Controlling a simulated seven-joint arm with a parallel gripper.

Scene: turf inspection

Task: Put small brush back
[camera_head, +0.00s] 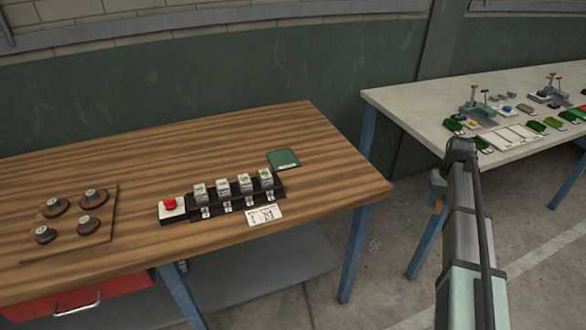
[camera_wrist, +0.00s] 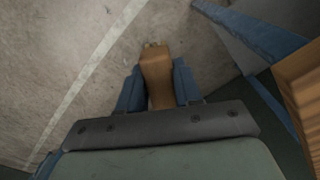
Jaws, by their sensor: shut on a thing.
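In the wrist view, the small brush (camera_wrist: 157,68) shows as a brown wooden body with a pale tip. My gripper (camera_wrist: 158,88) is shut on it, with a blue finger on each side. The brush is held above the concrete floor, clear of both tables. Its bristles are hard to make out. In the head view, my arm reaches in from the lower right, between the two tables.
The wooden table (camera_head: 130,170) bears a red button (camera_head: 169,203), a black rack (camera_head: 232,203) of several small blocks, a green square (camera_head: 284,158), a card (camera_head: 265,215) and a board of round knobs (camera_head: 107,235). The pale table (camera_head: 400,100) at right bears green turf pieces and small stands.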

